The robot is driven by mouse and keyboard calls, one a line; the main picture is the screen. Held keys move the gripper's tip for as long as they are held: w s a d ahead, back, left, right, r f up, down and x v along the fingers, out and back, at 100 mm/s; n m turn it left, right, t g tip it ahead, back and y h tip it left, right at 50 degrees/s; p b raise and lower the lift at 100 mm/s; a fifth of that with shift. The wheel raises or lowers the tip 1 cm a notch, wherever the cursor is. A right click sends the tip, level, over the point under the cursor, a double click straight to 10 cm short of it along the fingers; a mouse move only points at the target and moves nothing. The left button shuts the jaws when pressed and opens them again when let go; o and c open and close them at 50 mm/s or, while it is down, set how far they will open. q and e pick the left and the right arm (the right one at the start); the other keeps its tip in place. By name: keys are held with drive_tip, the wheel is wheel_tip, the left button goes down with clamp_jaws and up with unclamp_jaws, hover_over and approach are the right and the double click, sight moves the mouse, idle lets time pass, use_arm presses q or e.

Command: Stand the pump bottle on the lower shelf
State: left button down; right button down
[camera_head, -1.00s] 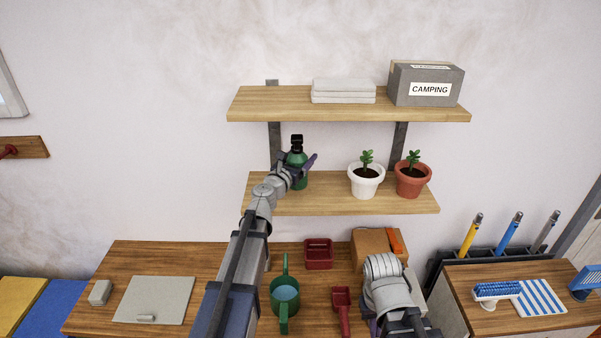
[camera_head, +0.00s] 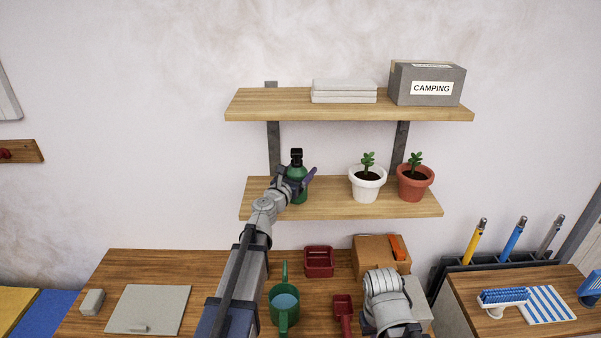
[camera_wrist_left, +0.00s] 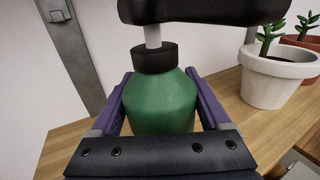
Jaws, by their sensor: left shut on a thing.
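The pump bottle (camera_head: 298,190) is green with a black pump head and stands upright in my left gripper (camera_head: 295,177), over the left part of the lower shelf (camera_head: 345,208). Its base appears at or just above the board; I cannot tell whether it touches. In the left wrist view the two purple-edged fingers of my left gripper (camera_wrist_left: 161,105) are shut on either side of the green bottle body (camera_wrist_left: 160,105), below its black collar. The bottle's lower part is hidden there. My right arm's wrist shows at the lower middle, but its gripper fingers are not visible.
A white potted plant (camera_head: 367,187) and a terracotta one (camera_head: 415,186) stand to the right on the lower shelf, with free board between them and the bottle. The upper shelf (camera_head: 345,106) overhangs. A green watering can (camera_head: 284,304) stands on the bench below.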

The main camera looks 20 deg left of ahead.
use_arm(q)
unclamp_jaws()
drive_tip(key=shift+f, duration=0.1)
drive_tip(key=shift+r, duration=0.2)
drive_tip(key=s+a, duration=0.2)
drive_tip(key=s, duration=0.9)
drive_tip(key=shift+s, duration=0.4)
